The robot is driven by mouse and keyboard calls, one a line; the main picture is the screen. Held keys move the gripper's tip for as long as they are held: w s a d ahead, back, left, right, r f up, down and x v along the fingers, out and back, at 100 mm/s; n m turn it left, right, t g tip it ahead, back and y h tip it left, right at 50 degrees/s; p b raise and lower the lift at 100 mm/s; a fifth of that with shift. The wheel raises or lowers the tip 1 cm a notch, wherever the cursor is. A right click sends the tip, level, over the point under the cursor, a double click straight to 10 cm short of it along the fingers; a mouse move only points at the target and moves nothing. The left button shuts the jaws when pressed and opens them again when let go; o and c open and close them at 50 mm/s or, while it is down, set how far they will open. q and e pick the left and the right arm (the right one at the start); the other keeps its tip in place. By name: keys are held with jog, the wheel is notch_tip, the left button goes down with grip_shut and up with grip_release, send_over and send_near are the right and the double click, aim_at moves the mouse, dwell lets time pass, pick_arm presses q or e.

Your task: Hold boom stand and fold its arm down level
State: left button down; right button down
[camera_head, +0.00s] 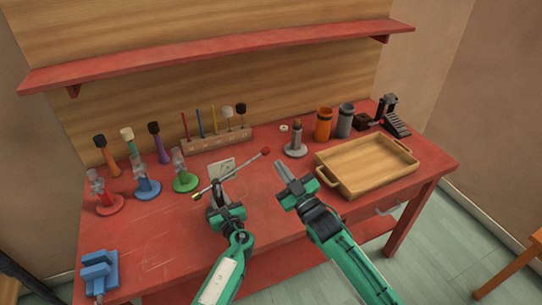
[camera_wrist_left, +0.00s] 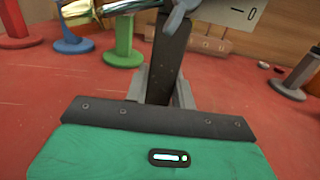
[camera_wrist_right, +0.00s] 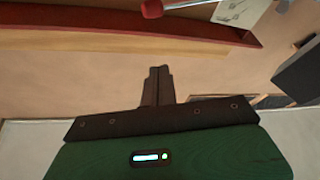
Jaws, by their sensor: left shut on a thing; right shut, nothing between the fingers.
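The boom stand has a dark upright post, clear in the left wrist view (camera_wrist_left: 168,60). Its thin boom arm (camera_head: 236,172) crosses the post top, with a red ball tip (camera_head: 266,152) at the upper right and a brass end (camera_head: 196,196) at the lower left. The arm looks slanted in the head view. A grey wing knob (camera_wrist_left: 180,14) sits at the joint. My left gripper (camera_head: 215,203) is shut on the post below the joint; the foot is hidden. My right gripper (camera_head: 281,168) is shut and empty, apart from the red tip, which shows above it in the right wrist view (camera_wrist_right: 152,8).
A card (camera_head: 222,167) stands behind the boom. Red (camera_head: 108,207), blue (camera_head: 147,191) and green (camera_head: 185,183) stands are at left, a mallet rack (camera_head: 217,139) behind. A wooden tray (camera_head: 368,166) lies right of my right gripper. A blue block (camera_head: 98,270) sits front left.

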jog(key=x, duration=1)
jog(key=shift+w+d+f, duration=0.1)
jog(key=shift+d+f, duration=0.1)
jog(key=shift+f, duration=0.45)
jog(key=shift+w+d+f, duration=0.1)
jog(key=shift+d+f, duration=0.1)
jog(key=shift+f, duration=0.45)
jog(key=shift+w+d+f, duration=0.1)
jog(key=shift+d+f, duration=0.1)
jog(key=shift+f, duration=0.45)
jog(key=shift+s, duration=0.1)
notch_tip(320, 180, down, 7)
jog(key=d+m+t+h, duration=0.1)
jog(key=m+h, duration=0.1)
jog(key=m, duration=0.4)
jog(key=shift+w+d, duration=0.4)
jog(key=shift+r, duration=0.1)
